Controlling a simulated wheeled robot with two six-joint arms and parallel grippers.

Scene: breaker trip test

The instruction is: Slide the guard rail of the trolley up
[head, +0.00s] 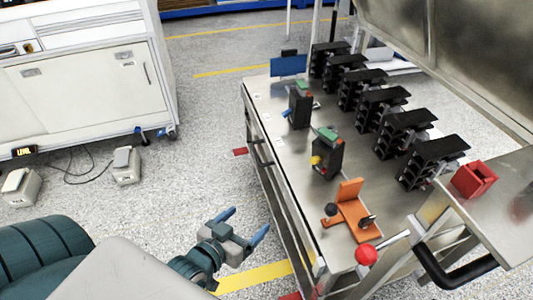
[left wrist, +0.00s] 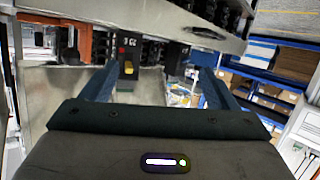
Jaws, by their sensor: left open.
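The trolley (head: 285,155) is a metal table at the right. A grey metal rail (head: 285,211) runs along its left side, below the top's edge, with a dark grip (head: 262,153) near its far part. I cannot tell for sure that this is the guard rail. My left gripper (head: 245,226) is open and empty over the floor, left of the trolley's near end and apart from it. In the left wrist view its two dark blue fingers (left wrist: 160,88) stand wide apart, with the trolley side beyond them. My right gripper does not show.
On the trolley stand black breakers (head: 327,158), an orange bracket (head: 350,209) and a row of black blocks (head: 408,130). A red ball knob (head: 366,255) and a black handle (head: 455,275) are at the near end.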

